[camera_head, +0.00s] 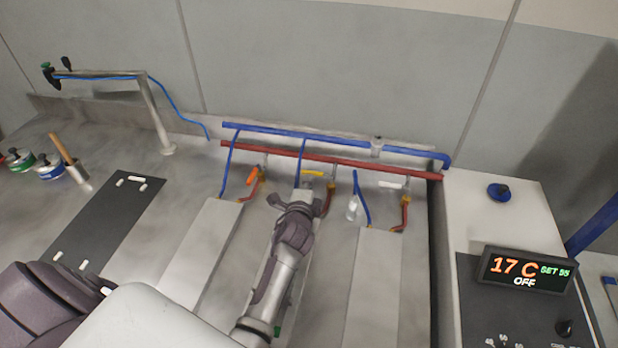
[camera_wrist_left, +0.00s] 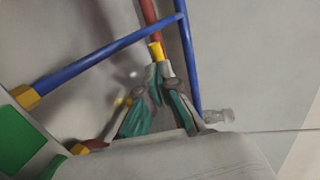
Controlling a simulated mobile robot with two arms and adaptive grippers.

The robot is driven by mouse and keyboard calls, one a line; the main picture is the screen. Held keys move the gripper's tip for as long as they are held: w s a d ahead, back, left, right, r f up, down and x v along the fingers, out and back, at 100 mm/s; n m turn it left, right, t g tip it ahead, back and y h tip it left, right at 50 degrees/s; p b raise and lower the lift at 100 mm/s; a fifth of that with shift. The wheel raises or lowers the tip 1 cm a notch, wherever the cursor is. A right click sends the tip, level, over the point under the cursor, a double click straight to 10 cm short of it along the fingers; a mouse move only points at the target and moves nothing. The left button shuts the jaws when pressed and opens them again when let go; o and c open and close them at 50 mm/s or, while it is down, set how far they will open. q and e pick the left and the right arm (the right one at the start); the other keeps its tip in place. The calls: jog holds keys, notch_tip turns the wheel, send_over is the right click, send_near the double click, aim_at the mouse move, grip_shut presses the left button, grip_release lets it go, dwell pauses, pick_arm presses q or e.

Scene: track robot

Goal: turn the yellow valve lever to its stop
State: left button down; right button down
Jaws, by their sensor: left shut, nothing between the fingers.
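The yellow valve lever (camera_head: 313,173) is on the middle branch of the pipe rack, between an orange lever and a white lever. My left gripper (camera_head: 301,192) reaches up from the bottom to the middle valve, and the arm covers part of that branch. In the left wrist view the fingers of my left gripper (camera_wrist_left: 159,76) come together close to the lever, with nothing held between them. I cannot tell whether they touch it. My right gripper is not in view.
An orange lever (camera_head: 253,181) and a white lever (camera_head: 390,185) flank the middle valve. A blue pipe (camera_head: 270,131) and a red pipe (camera_head: 345,166) run behind. A display (camera_head: 525,268) reads 17 C, OFF.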

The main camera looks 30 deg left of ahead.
pick_arm(q)
jog(key=shift+w+a+f, duration=0.15)
jog(key=shift+w+a, duration=0.1)
jog(key=shift+w, duration=0.4)
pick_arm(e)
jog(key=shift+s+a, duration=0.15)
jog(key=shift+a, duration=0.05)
pick_arm(q)
jog(key=shift+w+a+f+b, duration=0.1)
jog(key=shift+w+a+b, duration=0.1)
jog(key=shift+w+b, duration=0.2)
jog(key=shift+s+r, duration=0.15)
jog(key=shift+r, duration=0.05)
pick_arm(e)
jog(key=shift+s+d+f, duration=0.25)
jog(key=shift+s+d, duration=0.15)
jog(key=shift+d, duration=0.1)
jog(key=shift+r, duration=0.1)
